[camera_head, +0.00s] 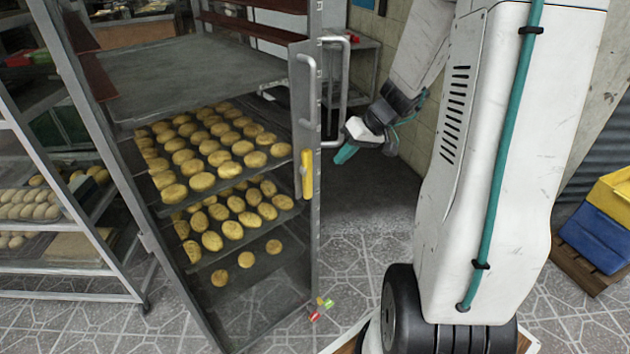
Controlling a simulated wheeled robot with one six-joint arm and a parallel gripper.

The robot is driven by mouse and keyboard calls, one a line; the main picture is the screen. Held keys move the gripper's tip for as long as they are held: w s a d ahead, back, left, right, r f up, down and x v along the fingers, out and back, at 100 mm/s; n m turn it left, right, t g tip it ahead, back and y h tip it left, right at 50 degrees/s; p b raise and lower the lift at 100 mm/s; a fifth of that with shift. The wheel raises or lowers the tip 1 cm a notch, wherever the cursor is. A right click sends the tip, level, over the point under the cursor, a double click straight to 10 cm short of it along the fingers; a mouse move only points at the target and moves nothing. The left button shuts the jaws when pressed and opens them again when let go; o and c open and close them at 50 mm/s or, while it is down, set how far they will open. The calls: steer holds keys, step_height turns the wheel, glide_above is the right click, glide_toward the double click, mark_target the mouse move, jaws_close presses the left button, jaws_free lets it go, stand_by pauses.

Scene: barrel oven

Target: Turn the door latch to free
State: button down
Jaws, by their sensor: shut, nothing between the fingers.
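The yellow door latch (307,174) stands upright on the narrow metal front strip of the tall oven cabinet, below a vertical bar handle (306,90). My gripper (345,154) has teal fingers, which are shut and empty. It is to the right of the latch in the picture, a little higher, with a visible gap between them. The fingers point down and left. Depth between gripper and latch is hard to judge.
Trays of round buns (200,150) fill the cabinet. A rack (62,268) with more buns stands at left. Small red (315,316) and green (328,303) pieces sit at the cabinet's foot. Blue (595,238) and yellow (612,196) crates are stacked at right. The floor behind my gripper is clear.

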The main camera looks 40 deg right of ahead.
mark_target(307, 181)
steer(key=d+f, duration=0.4)
steer(key=d, duration=0.1)
steer(key=w+a+f, duration=0.5)
steer(key=a+f, duration=0.2)
steer(key=shift+w+a+f+m+t, duration=0.3)
steer(key=shift+f+t, duration=0.1)
